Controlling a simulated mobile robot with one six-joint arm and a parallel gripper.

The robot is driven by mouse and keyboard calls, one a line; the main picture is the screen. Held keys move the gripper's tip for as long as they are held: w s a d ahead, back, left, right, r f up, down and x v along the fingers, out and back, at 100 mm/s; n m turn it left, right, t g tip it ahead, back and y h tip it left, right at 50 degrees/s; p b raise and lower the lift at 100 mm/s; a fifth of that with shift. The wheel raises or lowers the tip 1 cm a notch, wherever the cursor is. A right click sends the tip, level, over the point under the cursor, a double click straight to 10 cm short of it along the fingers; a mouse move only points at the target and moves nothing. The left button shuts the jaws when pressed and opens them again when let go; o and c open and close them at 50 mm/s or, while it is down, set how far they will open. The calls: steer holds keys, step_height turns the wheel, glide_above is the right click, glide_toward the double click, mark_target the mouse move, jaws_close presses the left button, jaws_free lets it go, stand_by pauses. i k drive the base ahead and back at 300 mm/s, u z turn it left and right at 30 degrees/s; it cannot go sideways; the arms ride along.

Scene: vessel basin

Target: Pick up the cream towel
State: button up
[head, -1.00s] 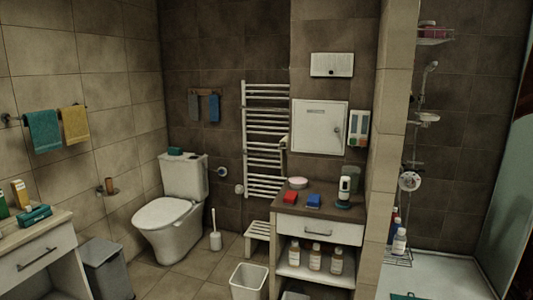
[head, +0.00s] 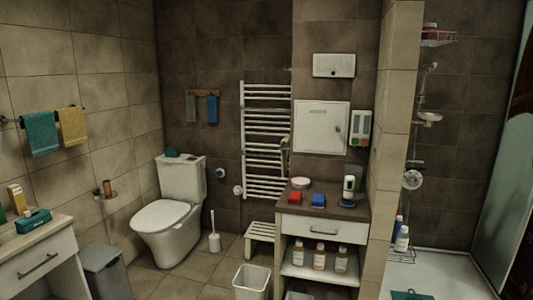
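No towel that is plainly cream shows in the head view. A small pale strip (head: 285,146) sits at the right edge of the white towel radiator (head: 264,185); it is too small to tell whether it is the cream towel. A teal towel (head: 41,135) and a yellow towel (head: 72,126) hang from a rail on the left wall. A grey cloth (head: 191,108) and a blue cloth (head: 212,109) hang from hooks on the back wall. My gripper is not in view.
A vanity (head: 322,227) with red and blue items and bottles stands right of a small white stool (head: 260,235) and a bin (head: 251,280). The toilet (head: 172,215) is at centre left. A grey bin (head: 104,270) stands beside the left cabinet (head: 40,262). Tiled floor (head: 195,275) between is clear.

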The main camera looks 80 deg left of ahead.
mark_target(286, 139)
steer(key=u, duration=0.15)
steer(key=k, duration=0.25)
steer(key=u, duration=2.45)
steer(key=k, duration=0.6)
steer(key=z, duration=0.15)
steer(key=i, duration=0.45)
steer(key=u, duration=0.1)
